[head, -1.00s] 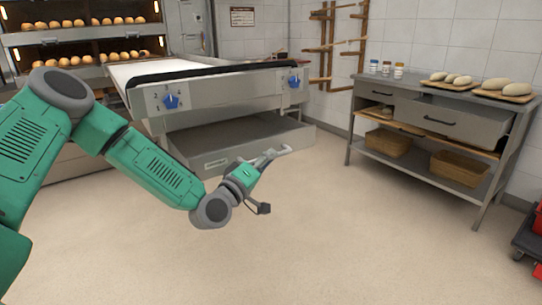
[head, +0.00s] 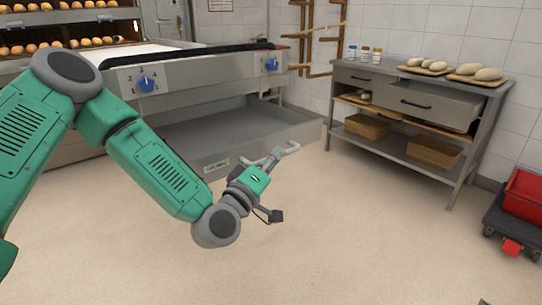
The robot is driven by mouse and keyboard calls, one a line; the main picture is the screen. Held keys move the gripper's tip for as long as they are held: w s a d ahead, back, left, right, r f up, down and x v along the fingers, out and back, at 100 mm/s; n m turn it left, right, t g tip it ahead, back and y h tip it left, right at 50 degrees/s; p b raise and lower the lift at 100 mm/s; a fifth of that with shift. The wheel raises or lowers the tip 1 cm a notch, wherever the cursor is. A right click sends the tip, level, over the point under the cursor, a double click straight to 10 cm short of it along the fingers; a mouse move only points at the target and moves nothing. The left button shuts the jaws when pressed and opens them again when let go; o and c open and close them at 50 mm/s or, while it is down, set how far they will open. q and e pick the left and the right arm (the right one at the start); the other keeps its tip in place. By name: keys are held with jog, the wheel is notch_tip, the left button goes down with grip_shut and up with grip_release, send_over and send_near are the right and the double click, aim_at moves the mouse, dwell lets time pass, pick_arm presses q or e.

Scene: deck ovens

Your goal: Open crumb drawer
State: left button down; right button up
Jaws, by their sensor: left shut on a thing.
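The crumb drawer (head: 225,128) is a wide grey metal tray low under the oven's loader shelf. It stands open, pulled well out, and its empty inside shows. A small label (head: 216,165) is on the left of its front. My left gripper (head: 287,150) is at the middle of the drawer front, shut on the drawer. The gripped part is hidden by the fingers. My green left arm reaches in from the left, above the floor.
The control panel with blue knobs (head: 146,84) is above the drawer. A steel table (head: 481,135) with an open drawer, loaves and baskets stands at right. A dark trolley with a red crate (head: 524,194) is at far right. The floor in front is clear.

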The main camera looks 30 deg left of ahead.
pick_arm(q)
jog(key=shift+f, duration=0.25)
jog(key=c, duration=1.6)
grip_release()
jog(key=shift+o, duration=0.2)
jog(key=shift+a+r, duration=0.1)
jog(key=shift+s, duration=0.1)
jog(key=v, duration=1.1)
jog(key=shift+s, duration=0.4)
jog(key=shift+a, duration=0.1)
